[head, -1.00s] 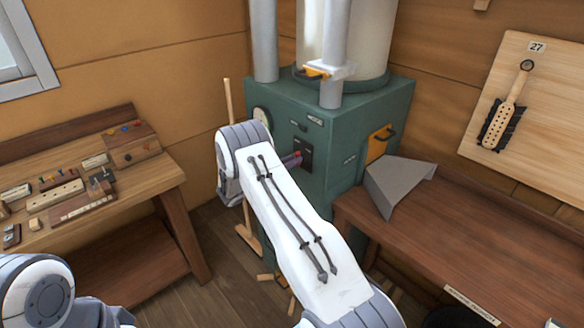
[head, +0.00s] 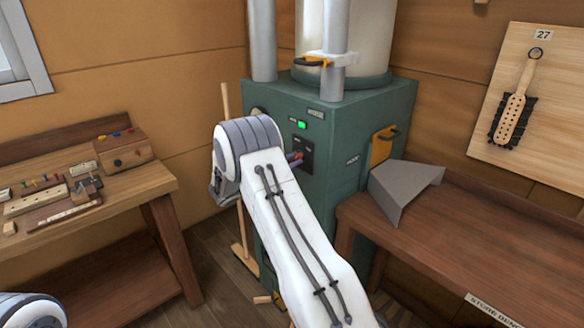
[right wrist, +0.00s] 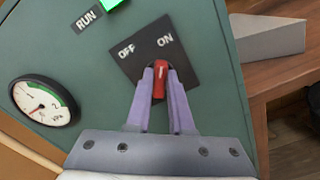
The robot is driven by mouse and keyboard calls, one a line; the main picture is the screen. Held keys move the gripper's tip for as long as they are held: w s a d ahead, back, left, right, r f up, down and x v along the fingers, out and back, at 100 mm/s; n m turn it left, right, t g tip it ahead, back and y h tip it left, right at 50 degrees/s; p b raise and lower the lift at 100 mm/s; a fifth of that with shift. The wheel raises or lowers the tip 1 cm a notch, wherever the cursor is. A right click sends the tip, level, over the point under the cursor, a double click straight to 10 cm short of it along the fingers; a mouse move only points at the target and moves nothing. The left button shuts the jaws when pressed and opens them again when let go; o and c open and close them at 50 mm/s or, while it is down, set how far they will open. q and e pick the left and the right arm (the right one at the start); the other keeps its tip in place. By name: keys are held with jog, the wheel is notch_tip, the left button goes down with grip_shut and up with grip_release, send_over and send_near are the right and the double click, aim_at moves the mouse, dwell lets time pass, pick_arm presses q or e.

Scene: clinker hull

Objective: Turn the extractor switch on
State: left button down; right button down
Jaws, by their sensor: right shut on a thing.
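The extractor (head: 345,125) is a green cabinet with grey pipes and a pale drum on top. Its black switch plate (right wrist: 184,52), marked OFF and ON, carries a red switch lever (right wrist: 160,80). My right gripper (right wrist: 160,75) is shut on the red lever, which points up between the two labels in the right wrist view. The green run lamp (head: 302,125) above the plate is lit. In the head view my right forearm reaches to the switch and the gripper is mostly hidden. My left gripper is out of view.
A gauge (right wrist: 44,102) sits on the cabinet left of the plate. A workbench (head: 150,185) with small tools stands at left. A brown bench (head: 450,230) with a grey angled piece (head: 403,187) stands at right. A broom handle leans behind my arm.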

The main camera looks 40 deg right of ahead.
dwell(0.5)
jog(key=c, duration=0.8)
grip_release()
jog(key=a+b, duration=0.2)
jog(key=a, duration=0.8)
jog(key=shift+s+a, duration=0.3)
jog(key=shift+s, duration=0.1)
